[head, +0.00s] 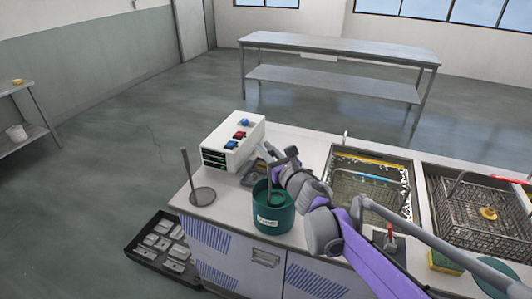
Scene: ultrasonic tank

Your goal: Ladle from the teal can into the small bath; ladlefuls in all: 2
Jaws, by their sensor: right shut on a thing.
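The teal can (268,219) stands upright on the counter, with a pale label on its front. My right gripper (280,161) is above the can's back rim, its arm coming in from the right. A small metal basin (249,179), which looks to be the small bath, lies just behind the can, partly covered by the can and gripper. My left gripper is out of view.
A white control box (233,142) with coloured switches stands behind the basin. An upright rod on a round base (202,195) stands left of the can. Larger tanks with baskets (369,181) lie to the right. A tray of metal parts (161,247) is low at left.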

